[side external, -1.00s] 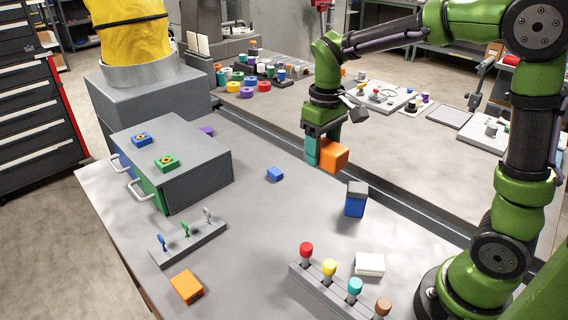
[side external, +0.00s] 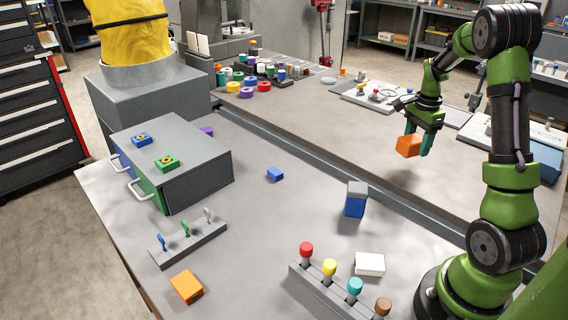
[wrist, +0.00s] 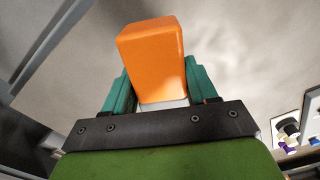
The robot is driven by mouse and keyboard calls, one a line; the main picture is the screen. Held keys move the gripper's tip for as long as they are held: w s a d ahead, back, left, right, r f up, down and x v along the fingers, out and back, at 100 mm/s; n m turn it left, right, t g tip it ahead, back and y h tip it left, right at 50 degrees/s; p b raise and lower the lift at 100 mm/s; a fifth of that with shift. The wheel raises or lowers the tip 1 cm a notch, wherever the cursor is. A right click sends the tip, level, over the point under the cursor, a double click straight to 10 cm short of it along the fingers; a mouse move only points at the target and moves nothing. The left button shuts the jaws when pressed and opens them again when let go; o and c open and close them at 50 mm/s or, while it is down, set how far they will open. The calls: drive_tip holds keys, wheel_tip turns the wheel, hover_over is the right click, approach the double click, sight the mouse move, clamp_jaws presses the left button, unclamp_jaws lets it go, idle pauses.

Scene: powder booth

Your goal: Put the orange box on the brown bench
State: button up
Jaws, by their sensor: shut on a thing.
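My gripper (side external: 419,144) is shut on an orange box (side external: 408,146), held up over the far bench, whose top (side external: 345,125) looks brownish grey. In the wrist view the orange box (wrist: 152,60) sits between the teal fingers and sticks out past them. A shadow shows on the bench below it, so it appears raised clear of the top. A second orange block (side external: 187,287) lies on the near grey bench (side external: 250,225), at its front left.
Fixture plates (side external: 375,97) with small parts stand on the far bench behind my gripper. Several coloured rings and cups (side external: 247,88) stand at its left end. A raised rail (side external: 330,172) runs between the benches. The far bench's middle is clear.

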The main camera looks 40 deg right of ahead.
drive_tip(key=s+d+m, duration=0.1)
drive_tip(key=d+m, duration=0.1)
drive_tip(key=m, duration=0.1)
drive_tip(key=s+d+m, duration=0.1)
drive_tip(key=s+m, duration=0.1)
drive_tip(key=m, duration=0.1)
drive_tip(key=s+d+f+m, duration=0.1)
drive_tip(key=d+m, duration=0.1)
drive_tip(key=shift+s+d+m, duration=0.2)
drive_tip(key=shift+d+m, duration=0.15)
drive_tip(key=shift+m, duration=0.05)
drive_tip(key=shift+d+m, duration=0.25)
drive_tip(key=shift+m, duration=0.65)
drive_tip(key=shift+w+d+r+m, duration=0.1)
drive_tip(key=shift+m, duration=0.5)
drive_tip(key=shift+w+d+r+m, duration=0.1)
drive_tip(key=shift+m, duration=0.5)
drive_tip(key=w+d, duration=0.2)
drive_tip(key=d, duration=0.2)
drive_tip(key=w+d+f, duration=0.1)
drive_tip(key=w+d, duration=0.2)
drive_tip(key=d, duration=0.1)
drive_tip(key=w+d, duration=0.3)
drive_tip(key=d, duration=0.2)
drive_tip(key=shift+w+d+f, duration=0.1)
drive_tip(key=shift+w+f, duration=0.05)
drive_tip(key=shift+f, duration=0.15)
drive_tip(key=shift+d+f, duration=0.1)
drive_tip(key=shift+f, duration=1.65)
drive_tip(key=shift+f, duration=0.1)
